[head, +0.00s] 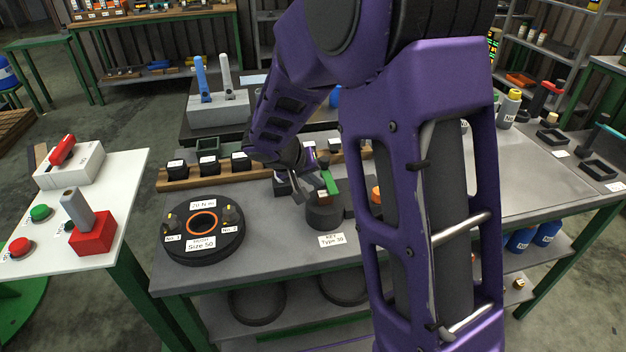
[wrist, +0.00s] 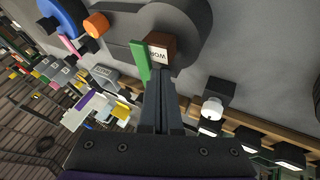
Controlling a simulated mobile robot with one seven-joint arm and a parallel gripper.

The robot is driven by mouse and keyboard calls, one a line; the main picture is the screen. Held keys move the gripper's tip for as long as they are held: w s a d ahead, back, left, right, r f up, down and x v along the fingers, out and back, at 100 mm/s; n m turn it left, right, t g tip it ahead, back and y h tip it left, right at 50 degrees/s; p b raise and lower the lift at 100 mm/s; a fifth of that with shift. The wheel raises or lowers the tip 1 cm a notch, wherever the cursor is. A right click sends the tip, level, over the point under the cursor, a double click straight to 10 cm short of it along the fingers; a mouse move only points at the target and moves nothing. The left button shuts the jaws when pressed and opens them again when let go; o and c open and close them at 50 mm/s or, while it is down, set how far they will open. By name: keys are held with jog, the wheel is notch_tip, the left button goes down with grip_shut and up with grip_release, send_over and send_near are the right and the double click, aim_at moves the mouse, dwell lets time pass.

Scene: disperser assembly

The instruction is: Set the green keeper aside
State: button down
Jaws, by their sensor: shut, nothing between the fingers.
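The green keeper (head: 329,182) is a narrow green bar standing at a dark round fixture (head: 325,214) on the grey bench. In the wrist view the keeper (wrist: 141,61) lies along the left side of a brown block (wrist: 161,47) with partly readable lettering, on the dark fixture. My gripper (wrist: 160,78) is shut and empty. Its fingertips are close to the block and the keeper's lower end; I cannot tell whether they touch. In the head view my gripper (head: 311,192) is small and partly hidden among dark parts beside the fixture.
A round black plate (head: 217,249) labelled "Size 50" with an orange ring sits left of the fixture. Black labelled blocks (head: 208,165) line a wooden rail behind. A "KEY Type 30" card (head: 331,240) lies in front. Bench surface between plate and card is bare.

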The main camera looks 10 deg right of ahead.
jog(key=shift+d+f+b, duration=0.15)
jog(key=shift+f+b, duration=0.05)
jog(key=shift+b, duration=0.4)
jog(key=shift+s+d+r+n+t+y+b, duration=0.2)
jog(key=shift+d+n+t+y+b, duration=0.15)
jog(key=shift+n+b, duration=0.3)
jog(key=shift+a, duration=0.1)
